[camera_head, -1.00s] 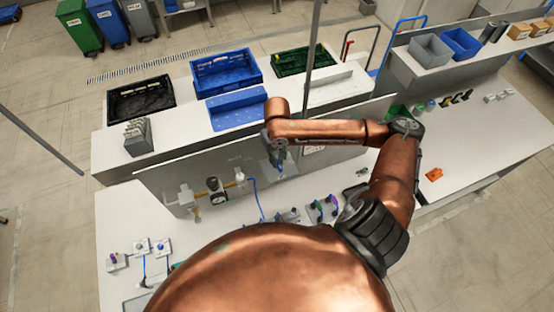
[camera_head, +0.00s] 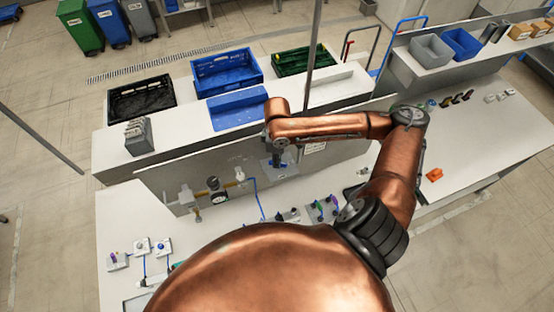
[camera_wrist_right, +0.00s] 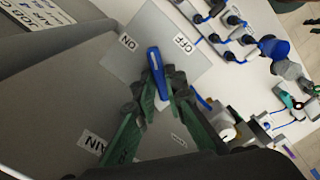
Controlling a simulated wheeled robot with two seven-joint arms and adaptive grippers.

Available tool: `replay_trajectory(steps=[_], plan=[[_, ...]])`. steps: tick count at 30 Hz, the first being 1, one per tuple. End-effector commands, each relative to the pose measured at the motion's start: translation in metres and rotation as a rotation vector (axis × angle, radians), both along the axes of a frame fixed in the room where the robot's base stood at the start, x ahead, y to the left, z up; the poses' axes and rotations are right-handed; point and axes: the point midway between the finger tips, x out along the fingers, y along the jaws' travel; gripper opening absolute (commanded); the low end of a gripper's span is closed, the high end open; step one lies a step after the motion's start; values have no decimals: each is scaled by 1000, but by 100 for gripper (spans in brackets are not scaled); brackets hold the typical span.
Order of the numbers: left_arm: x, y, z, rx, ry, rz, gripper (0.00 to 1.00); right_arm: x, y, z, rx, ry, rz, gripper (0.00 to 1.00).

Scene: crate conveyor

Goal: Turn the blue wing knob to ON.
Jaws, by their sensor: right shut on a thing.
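The blue wing knob (camera_wrist_right: 155,68) sits on a light grey square plate (camera_wrist_right: 125,65) in the right wrist view. An ON label (camera_wrist_right: 127,41) is on the plate to the upper left of the knob, and an OFF label (camera_wrist_right: 184,43) to the upper right. The knob's far end points between the two labels. My right gripper (camera_wrist_right: 157,84) is shut on the knob, one green finger on each side. In the head view my right gripper (camera_head: 279,160) is at the plate on the upright panel; the knob is mostly hidden there. My left gripper is not in view.
The upright grey panel (camera_head: 165,180) also bears a pressure gauge and valves (camera_head: 213,184) left of the plate. Several small fixtures (camera_head: 140,246) with blue cables stand on the white bench below. Blue (camera_head: 226,74), black and green crates stand on the shelf behind.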

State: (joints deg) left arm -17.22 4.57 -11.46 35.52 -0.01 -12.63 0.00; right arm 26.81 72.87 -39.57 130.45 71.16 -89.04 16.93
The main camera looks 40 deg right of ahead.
Motion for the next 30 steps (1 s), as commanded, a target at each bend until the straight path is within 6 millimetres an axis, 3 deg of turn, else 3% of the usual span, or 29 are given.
replay_trajectory(steps=[15,30], plan=[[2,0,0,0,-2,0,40,-1,-2,0,-6,4,361,0],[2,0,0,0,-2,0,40,0,-3,0,-8,3,441,0]])
